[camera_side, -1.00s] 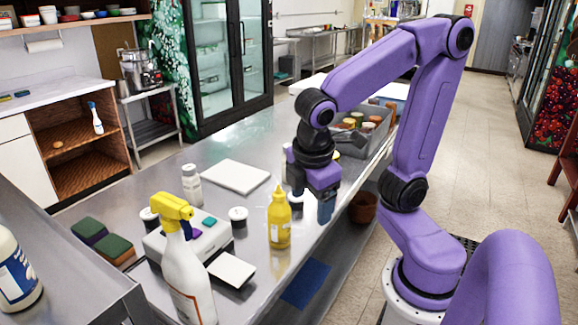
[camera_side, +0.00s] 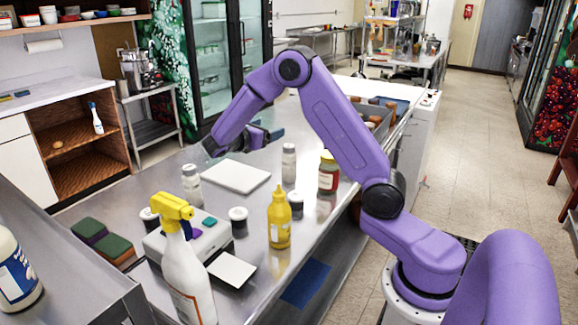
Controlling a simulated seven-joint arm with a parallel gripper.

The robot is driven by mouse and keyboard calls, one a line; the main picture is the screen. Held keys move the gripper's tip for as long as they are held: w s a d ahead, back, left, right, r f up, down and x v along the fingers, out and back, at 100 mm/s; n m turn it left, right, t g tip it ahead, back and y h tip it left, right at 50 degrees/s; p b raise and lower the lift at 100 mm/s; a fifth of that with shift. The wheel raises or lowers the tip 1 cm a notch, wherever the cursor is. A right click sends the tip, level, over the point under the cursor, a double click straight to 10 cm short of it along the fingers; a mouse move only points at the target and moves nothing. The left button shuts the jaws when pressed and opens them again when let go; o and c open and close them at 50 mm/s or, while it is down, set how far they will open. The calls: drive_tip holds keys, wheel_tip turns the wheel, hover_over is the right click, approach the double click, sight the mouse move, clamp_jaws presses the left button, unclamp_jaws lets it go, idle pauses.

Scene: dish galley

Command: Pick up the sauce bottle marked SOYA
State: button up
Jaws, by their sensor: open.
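My gripper (camera_side: 268,136) is raised over the far part of the steel counter, above and behind the white board. It is open, with nothing seen between its fingers. I cannot read SOYA on any bottle. Candidates are a yellow squeeze bottle (camera_side: 279,220) at the front, a clear grey-capped bottle (camera_side: 289,165), a white-capped bottle (camera_side: 191,184) at the left, and a red jar with a yellow lid (camera_side: 328,174). All stand upright, apart from my gripper.
A white board (camera_side: 236,176) lies on the counter (camera_side: 215,275). A white spray bottle with a yellow head (camera_side: 187,270) stands in front. Small dark jars (camera_side: 238,223) and sponges (camera_side: 108,245) are nearby. A grey bin (camera_side: 374,125) stands at the back right.

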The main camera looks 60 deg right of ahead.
drive_tip(key=w+d+f+n+h, duration=0.1)
drive_tip(key=w+d+f+h, duration=0.1)
drive_tip(key=d, duration=0.2)
approach(285, 162)
drive_tip(key=shift+d+r, duration=0.35)
drive_tip(key=shift+r, duration=0.05)
drive_tip(key=shift+d+f, duration=0.15)
drive_tip(key=shift+f, duration=0.05)
drive_tip(key=d, duration=1.1)
drive_tip(key=shift+s+d, duration=0.1)
drive_tip(key=shift+d, duration=0.25)
drive_tip(key=c, duration=1.2)
